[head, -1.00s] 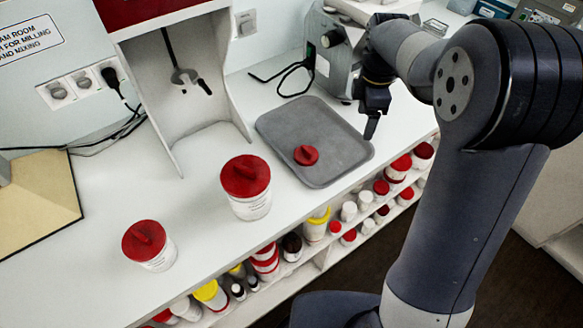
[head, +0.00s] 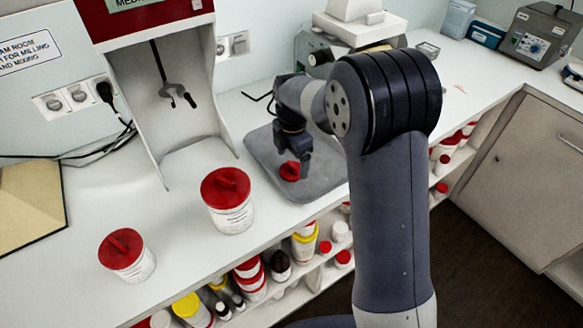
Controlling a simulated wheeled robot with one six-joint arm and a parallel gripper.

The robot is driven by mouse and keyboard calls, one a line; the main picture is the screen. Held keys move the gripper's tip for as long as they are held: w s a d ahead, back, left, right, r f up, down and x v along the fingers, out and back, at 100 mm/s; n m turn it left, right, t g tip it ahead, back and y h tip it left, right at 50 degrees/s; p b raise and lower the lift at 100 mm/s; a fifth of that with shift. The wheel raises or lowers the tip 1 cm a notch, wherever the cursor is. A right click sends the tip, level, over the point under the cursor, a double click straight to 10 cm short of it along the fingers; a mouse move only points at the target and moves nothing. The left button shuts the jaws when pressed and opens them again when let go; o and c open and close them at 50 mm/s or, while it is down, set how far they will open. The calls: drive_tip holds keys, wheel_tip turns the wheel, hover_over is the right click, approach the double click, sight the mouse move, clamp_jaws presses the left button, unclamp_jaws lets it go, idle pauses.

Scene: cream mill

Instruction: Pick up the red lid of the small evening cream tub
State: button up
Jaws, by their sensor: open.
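A small loose red lid (head: 288,172) with a raised grip lies on a grey tray (head: 322,186). My gripper (head: 303,172) hangs over the tray, pointing down, and overlaps the right side of this lid in the picture. It is open and holds nothing that I can see; whether it touches the lid I cannot tell. A larger white tub (head: 232,215) with a red lid (head: 226,187) stands left of the tray. A smaller white tub (head: 136,266) with a red lid (head: 121,248) stands further left. I cannot read the labels.
An open-fronted white booth with a stirrer (head: 176,92) stands behind the tubs. A machine (head: 350,28) stands behind my arm. Shelves with several jars (head: 253,276) run below the counter. A tan board (head: 35,207) lies at the far left. The counter between the tubs is clear.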

sight(292, 169)
drive_tip(key=shift+f, duration=1.45)
drive_tip(key=shift+c, duration=0.5)
drive_tip(key=c, duration=0.9)
